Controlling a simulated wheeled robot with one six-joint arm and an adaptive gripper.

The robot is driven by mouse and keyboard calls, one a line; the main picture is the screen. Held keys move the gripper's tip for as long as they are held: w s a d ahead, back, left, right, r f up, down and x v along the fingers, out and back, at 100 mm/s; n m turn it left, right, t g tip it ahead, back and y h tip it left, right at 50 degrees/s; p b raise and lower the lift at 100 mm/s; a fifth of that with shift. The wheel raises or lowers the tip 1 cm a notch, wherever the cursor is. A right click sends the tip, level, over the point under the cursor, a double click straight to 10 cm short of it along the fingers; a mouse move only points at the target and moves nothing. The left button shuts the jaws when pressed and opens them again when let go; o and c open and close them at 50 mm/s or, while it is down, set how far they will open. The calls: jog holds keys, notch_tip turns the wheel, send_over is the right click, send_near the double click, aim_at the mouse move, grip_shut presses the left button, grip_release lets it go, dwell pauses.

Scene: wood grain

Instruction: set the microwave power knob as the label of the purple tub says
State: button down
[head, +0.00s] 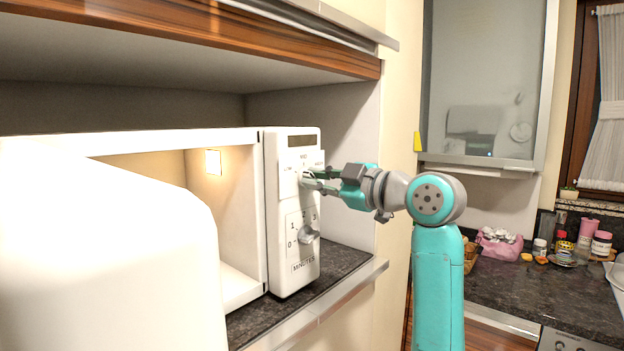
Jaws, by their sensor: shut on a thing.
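The white microwave (280,210) stands in a cabinet niche at the left, its door (130,260) open toward me.
The microwave's lit inside looks empty where visible. The niche has a stone shelf (330,265) and a wooden top edge (180,35). At the right, a dark counter (500,290) bears a pink bag (499,245) and several jars (601,243). A glass-fronted cabinet (485,80) hangs above.

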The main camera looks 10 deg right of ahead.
jog(key=shift+n, duration=0.9)
jog(key=shift+n, duration=0.5)
jog(key=c, duration=1)
grip_release()
jog(key=shift+c, duration=0.2)
jog(key=v, duration=0.7)
